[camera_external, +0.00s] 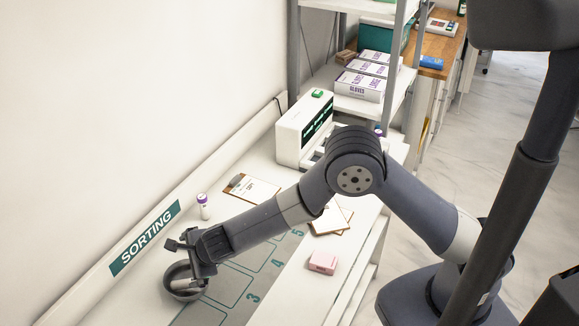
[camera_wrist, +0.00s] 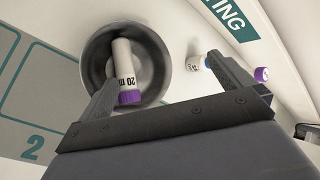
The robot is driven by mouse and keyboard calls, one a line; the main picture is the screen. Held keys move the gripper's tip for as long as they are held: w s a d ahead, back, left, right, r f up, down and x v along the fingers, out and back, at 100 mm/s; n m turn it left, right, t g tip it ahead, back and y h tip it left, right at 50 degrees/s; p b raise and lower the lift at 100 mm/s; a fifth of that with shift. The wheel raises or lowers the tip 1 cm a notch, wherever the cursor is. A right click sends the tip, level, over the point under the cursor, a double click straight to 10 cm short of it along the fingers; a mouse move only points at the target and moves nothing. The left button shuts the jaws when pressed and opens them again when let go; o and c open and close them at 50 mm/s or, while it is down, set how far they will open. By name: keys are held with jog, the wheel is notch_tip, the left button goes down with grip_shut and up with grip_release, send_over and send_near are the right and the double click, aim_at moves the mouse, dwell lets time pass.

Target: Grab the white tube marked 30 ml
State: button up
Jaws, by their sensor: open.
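A white tube with a purple cap (camera_wrist: 124,62) lies in a grey round bowl (camera_wrist: 157,60), its label showing "20 m". A second white tube (camera_wrist: 194,64) with a purple cap is beside the bowl, partly hidden by my right finger; its marking is not readable. It stands upright on the bench in the external view (camera_external: 203,206). No 30 ml marking is legible. My gripper (camera_wrist: 162,68) is open and empty over the bowl, its fingers either side of the bowl's near part. In the external view my gripper (camera_external: 192,262) is at the bowl (camera_external: 184,284).
The bench has a teal "SORTING" sign (camera_external: 145,238) and numbered outlined areas. A clipboard (camera_external: 250,188), a pink box (camera_external: 323,262) and a white device (camera_external: 303,128) stand farther along. A wall edge runs behind. A purple-capped item (camera_external: 378,132) shows behind my arm.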

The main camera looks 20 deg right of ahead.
jog(key=c, duration=1.1)
